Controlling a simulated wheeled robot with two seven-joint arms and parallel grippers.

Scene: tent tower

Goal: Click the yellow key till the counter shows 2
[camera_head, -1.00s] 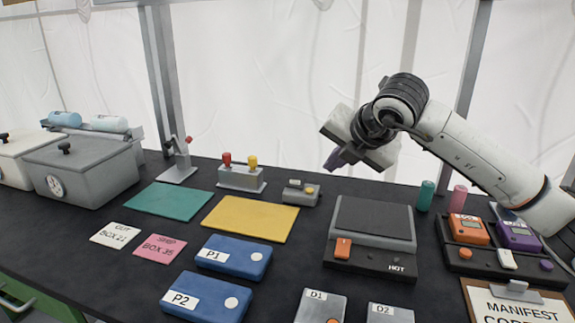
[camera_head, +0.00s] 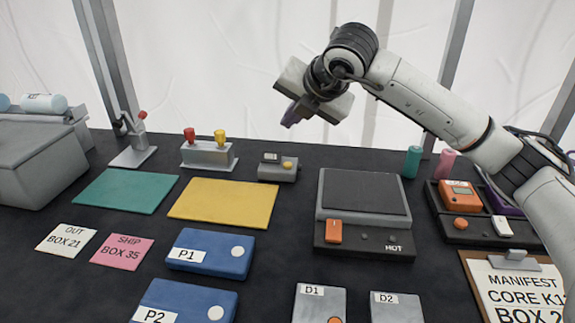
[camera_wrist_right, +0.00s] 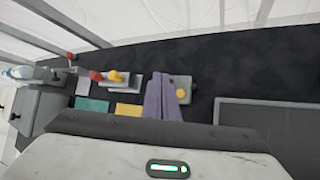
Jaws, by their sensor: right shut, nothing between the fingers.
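A small grey counter box (camera_head: 278,170) with a yellow key (camera_head: 288,164) on top stands behind the yellow mat. Its small display is too small to read. In the right wrist view the yellow key (camera_wrist_right: 181,94) shows just right of my fingers, with part of the box (camera_wrist_right: 186,82) hidden behind them. My right gripper (camera_head: 290,117) is shut and empty, with its purple fingers above the box and apart from it. My left gripper is not in view.
A grey stand with a red and a yellow knob (camera_head: 208,155) is left of the counter box. A hot plate (camera_head: 365,215) is to its right, with green and pink cylinders (camera_head: 412,162) beyond. The yellow mat (camera_head: 225,200) lies flat in front.

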